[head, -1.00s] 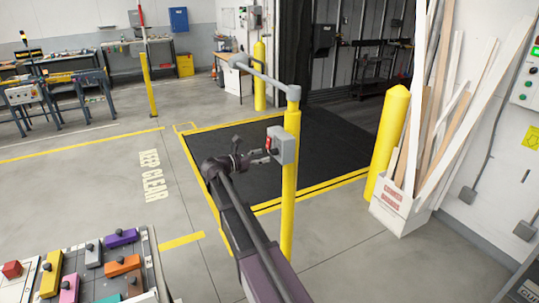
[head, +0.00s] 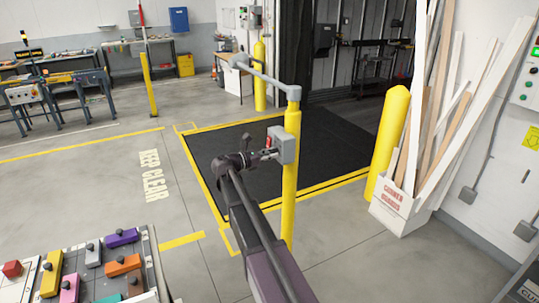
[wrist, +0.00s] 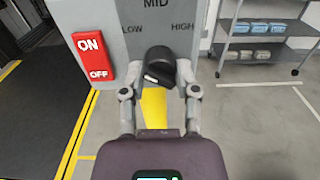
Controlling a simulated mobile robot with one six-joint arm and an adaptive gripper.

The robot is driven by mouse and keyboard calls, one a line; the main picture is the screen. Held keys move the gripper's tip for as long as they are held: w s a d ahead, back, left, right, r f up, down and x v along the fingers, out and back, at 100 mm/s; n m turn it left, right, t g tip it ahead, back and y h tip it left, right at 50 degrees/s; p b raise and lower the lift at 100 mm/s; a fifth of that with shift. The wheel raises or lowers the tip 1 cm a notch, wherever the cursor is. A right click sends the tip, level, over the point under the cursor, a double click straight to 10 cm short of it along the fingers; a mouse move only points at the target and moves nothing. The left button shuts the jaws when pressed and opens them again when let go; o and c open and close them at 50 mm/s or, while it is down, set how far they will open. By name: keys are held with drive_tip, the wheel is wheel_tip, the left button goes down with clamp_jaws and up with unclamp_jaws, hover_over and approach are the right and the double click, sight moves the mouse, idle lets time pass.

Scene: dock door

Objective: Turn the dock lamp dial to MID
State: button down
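The grey dock lamp box (head: 283,144) is mounted on a yellow post in the head view, and it fills the upper left of the wrist view (wrist: 150,20). Its face carries the words LOW, MID and HIGH above a black dial (wrist: 160,62). A pale mark shows on the dial's lower left; I cannot tell which setting it indicates. A red ON/OFF switch (wrist: 93,57) is left of the dial. My gripper (wrist: 160,92) is open, its fingers on either side of the dial with gaps visible. In the head view my gripper (head: 268,155) is right at the box.
The yellow post (head: 290,195) carries a grey-topped rail (head: 262,72). A black dock mat (head: 335,140) lies behind. A yellow bollard (head: 390,140) and a box of corner boards (head: 400,210) stand to the right. A grey shelf cart (wrist: 265,40) shows in the wrist view.

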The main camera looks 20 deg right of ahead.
idle(0.3)
drive_tip(key=shift+m, duration=0.4)
drive_tip(key=m, duration=1)
drive_tip(key=shift+r, duration=0.1)
idle(0.4)
